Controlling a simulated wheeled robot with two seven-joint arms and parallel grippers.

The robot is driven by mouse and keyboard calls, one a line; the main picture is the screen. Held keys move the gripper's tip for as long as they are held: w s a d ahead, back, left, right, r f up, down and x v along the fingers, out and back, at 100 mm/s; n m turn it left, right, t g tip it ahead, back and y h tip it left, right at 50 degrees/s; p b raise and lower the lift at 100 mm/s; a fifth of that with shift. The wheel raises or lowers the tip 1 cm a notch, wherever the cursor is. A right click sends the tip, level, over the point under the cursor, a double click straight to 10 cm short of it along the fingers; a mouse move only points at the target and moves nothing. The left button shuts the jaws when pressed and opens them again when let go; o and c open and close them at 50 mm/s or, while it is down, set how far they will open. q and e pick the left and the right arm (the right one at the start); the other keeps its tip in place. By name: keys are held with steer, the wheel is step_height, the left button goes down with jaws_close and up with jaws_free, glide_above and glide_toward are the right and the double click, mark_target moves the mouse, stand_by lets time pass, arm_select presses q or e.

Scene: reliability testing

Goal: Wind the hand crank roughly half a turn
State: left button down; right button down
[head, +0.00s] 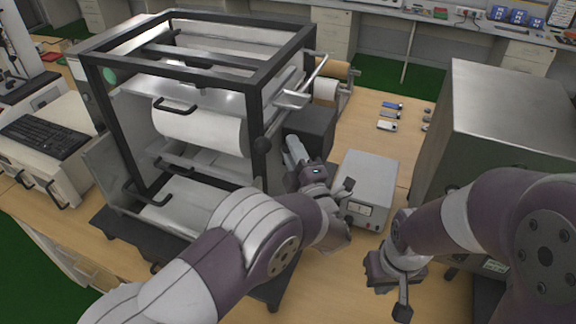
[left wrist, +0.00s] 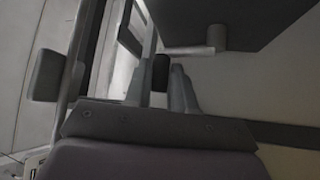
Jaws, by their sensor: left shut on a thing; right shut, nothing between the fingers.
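My left gripper (head: 293,146) reaches to the right side of the black-framed machine (head: 203,62). In the head view the grip is hidden by my gripper and forearm. My right gripper (head: 388,278) is shut and empty, low in front of the grey box, away from the machine.
A light grey box (head: 365,185) stands on the wooden table close to my left wrist. A large steel cabinet (head: 495,115) stands at the right. Small items (head: 389,115) lie on the table behind. A keyboard (head: 48,130) is at the left. A white roll (head: 200,130) sits inside the frame.

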arm_select(q)
steer(key=shift+s+d+m+t+h+b, duration=0.15)
steer(key=shift+d+m+t+h+b, duration=0.15)
steer(key=shift+m+t+b, duration=0.75)
steer(key=shift+s+d+m+t+h+b, duration=0.2)
steer(key=shift+d+m+t+b, duration=0.4)
steer(key=shift+b, duration=0.75)
arm_select(e)
steer(key=shift+f, duration=3)
arm_select(q)
steer(key=shift+a+m, duration=0.2)
steer(key=shift+m, duration=0.05)
steer(key=shift+r, duration=0.1)
steer(key=c, duration=1.3)
jaws_free()
arm_select(e)
steer(key=shift+s, duration=0.1)
